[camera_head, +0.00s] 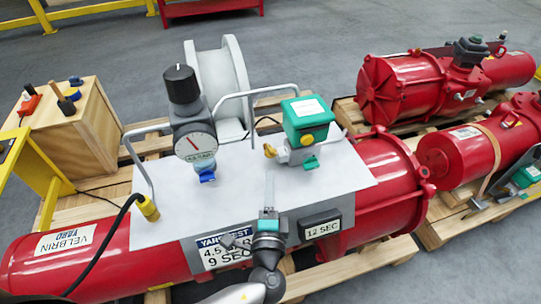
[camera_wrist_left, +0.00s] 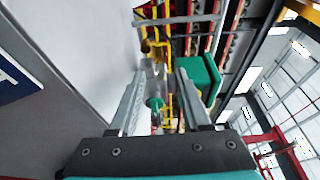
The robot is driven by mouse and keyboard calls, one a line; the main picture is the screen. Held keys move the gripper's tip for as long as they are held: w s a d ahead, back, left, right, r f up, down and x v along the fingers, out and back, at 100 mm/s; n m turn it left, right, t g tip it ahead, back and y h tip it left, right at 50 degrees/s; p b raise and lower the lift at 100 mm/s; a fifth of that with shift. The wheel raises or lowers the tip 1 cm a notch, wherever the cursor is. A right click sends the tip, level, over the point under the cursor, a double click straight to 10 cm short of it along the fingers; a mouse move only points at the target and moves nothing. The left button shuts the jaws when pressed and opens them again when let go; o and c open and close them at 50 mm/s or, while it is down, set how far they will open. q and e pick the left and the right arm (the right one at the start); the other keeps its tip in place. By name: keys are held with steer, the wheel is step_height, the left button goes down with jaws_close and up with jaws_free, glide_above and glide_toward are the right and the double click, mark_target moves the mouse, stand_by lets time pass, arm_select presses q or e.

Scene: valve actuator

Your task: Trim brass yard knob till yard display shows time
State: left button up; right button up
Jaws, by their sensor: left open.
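A brass knob (camera_head: 270,150) sticks out to the left from the base of the green-topped valve unit (camera_head: 305,118) on the white plate. The yard display (camera_head: 322,228) reads 12 SEC on the front of the red actuator. My left gripper (camera_head: 268,188) reaches up from the bottom, in front of the knob and apart from it. In the left wrist view its two fingers (camera_wrist_left: 160,92) are open. A small green part (camera_wrist_left: 155,104) shows between them, and the green box (camera_wrist_left: 198,80) is beside the right finger. My right gripper is not in view.
A regulator with gauge and black knob (camera_head: 182,85) stands left of the valve unit. Bent metal handles (camera_head: 137,160) rise from the plate (camera_head: 240,190). A sign (camera_head: 225,250) reads 9 SEC. A wooden box (camera_head: 75,125) is at left; other red actuators (camera_head: 405,90) lie at right.

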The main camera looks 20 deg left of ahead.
mark_target(271, 155)
arm_select(q)
steer(key=x, duration=0.6)
steer(key=shift+b+x, duration=0.4)
steer(key=shift+x, duration=0.65)
steer(key=shift+w+a+f, duration=0.1)
steer(key=shift+w+a, duration=0.05)
steer(key=shift+w, duration=0.5)
steer(key=shift+c, duration=0.2)
steer(key=c, duration=0.4)
jaws_close()
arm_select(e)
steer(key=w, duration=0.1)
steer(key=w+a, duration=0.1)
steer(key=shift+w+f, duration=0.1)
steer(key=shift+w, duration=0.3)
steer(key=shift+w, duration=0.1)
